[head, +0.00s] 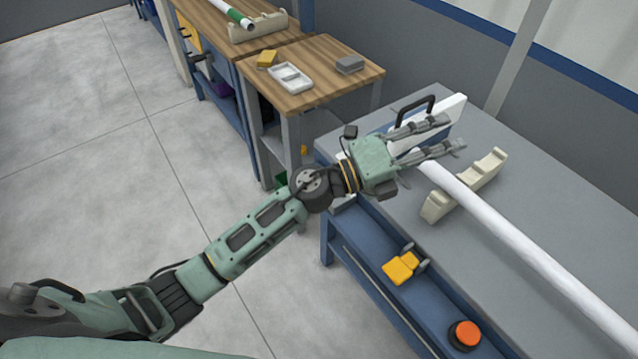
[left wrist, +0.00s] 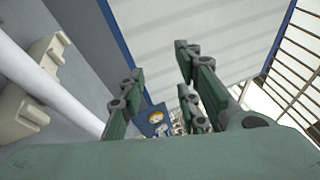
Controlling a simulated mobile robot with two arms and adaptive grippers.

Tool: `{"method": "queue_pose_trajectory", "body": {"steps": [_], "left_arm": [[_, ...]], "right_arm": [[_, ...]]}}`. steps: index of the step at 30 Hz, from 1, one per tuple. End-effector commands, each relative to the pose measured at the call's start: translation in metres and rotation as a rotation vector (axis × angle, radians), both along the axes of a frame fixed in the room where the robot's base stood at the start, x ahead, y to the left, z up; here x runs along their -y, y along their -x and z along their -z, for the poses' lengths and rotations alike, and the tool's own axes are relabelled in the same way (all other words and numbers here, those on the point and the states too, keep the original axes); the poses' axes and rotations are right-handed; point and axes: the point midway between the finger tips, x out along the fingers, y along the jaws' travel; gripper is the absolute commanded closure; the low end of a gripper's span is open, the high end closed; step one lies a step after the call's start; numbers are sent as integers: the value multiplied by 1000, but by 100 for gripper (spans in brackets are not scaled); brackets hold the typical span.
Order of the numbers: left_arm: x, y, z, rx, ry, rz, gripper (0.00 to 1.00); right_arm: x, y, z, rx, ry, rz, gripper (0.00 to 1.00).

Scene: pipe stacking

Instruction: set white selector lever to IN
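My left gripper (head: 456,131) is over the far left end of the grey bench, its fingers spread apart with nothing visible between them. It is also open in the left wrist view (left wrist: 160,85). Behind the fingers stands a white panel (head: 452,108) with a black handle (head: 412,106) beside it, both partly hidden by the gripper. I cannot make out a white selector lever or an IN mark in either view. My right gripper is not in view.
A long white pipe (head: 510,232) lies across a cream notched holder (head: 488,168) on the grey bench (head: 590,190). A yellow part (head: 401,267) and an orange-red button (head: 465,334) are on the blue front. A wooden table (head: 325,66) holds a white tray (head: 291,78).

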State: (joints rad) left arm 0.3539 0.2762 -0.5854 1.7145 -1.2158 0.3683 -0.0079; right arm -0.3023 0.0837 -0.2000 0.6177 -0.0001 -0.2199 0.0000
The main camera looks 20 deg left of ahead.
Motion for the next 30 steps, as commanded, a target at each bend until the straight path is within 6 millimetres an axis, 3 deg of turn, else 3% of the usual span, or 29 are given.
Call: {"method": "queue_pose_trajectory", "body": {"steps": [1,3,5,8,11,15,18,22,30], "left_arm": [[18,6,11,85,-153,103,70],[33,17,42,175,-387,250,70],[29,20,76,227,-603,365,70],[-9,13,129,251,-969,526,70],[-74,-3,161,201,-1303,634,70],[-164,-21,168,65,-1645,708,70],[-205,-27,161,-21,-1785,727,70],[-229,-28,159,-79,-1860,737,70],[-231,-27,196,-87,-1864,741,70]], "right_arm": [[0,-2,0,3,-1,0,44],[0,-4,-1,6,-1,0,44],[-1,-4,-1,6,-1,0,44],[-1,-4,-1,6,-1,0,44],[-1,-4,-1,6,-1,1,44],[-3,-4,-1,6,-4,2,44],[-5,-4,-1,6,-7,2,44],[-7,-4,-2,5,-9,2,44],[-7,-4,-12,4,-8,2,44]]}}
